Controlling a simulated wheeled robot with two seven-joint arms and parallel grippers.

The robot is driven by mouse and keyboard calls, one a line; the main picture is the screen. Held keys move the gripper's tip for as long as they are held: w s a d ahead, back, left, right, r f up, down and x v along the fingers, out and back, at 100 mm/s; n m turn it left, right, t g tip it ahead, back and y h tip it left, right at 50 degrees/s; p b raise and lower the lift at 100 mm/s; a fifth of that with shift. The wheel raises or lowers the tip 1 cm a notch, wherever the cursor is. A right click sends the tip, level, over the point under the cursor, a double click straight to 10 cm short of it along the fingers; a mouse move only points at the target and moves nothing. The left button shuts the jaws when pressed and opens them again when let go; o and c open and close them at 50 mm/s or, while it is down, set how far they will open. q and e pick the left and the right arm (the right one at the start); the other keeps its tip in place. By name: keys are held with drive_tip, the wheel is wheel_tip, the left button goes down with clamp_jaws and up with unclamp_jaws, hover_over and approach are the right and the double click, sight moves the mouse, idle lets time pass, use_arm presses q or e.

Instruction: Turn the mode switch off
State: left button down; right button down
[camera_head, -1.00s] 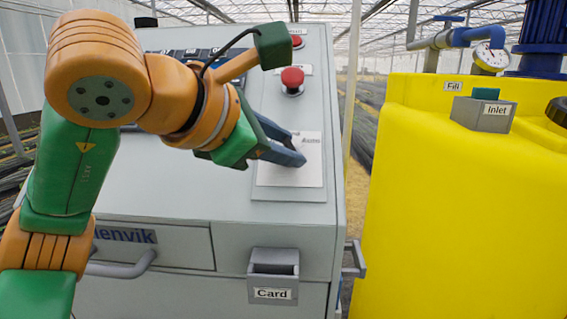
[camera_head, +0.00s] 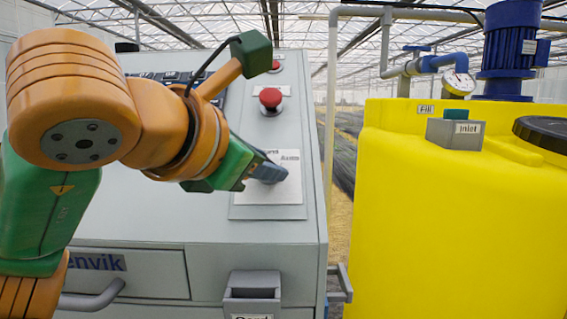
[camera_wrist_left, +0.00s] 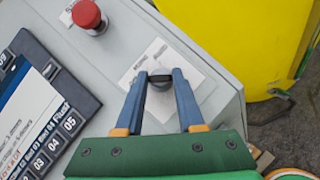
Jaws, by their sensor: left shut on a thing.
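The mode switch is a dark knob (camera_wrist_left: 160,82) on a light label plate (camera_head: 290,190) on the sloped top of the grey cabinet. In the left wrist view it sits between the fingertips of my left gripper (camera_wrist_left: 160,76). The blue fingers are closed on the knob from both sides. In the head view my left gripper (camera_head: 268,172) reaches the plate from the left, and its fingers hide most of the knob. The plate's print, partly covered, includes a word like "Auto". I cannot read the knob's exact position. My right gripper is not in view.
A red mushroom button (camera_head: 271,98) stands just behind the plate, with another red button (camera_head: 275,65) farther back. A keypad panel (camera_wrist_left: 45,110) lies to the left. A card holder (camera_head: 252,290) and a drawer handle (camera_head: 95,297) project in front. A yellow tank (camera_head: 450,220) stands right.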

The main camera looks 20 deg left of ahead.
use_arm(q)
drive_tip(key=c, duration=0.5)
unclamp_jaws()
drive_tip(key=b+v, duration=0.1)
drive_tip(key=v, duration=0.6)
drive_tip(key=shift+s, duration=0.1)
drive_tip(key=shift+f, duration=0.1)
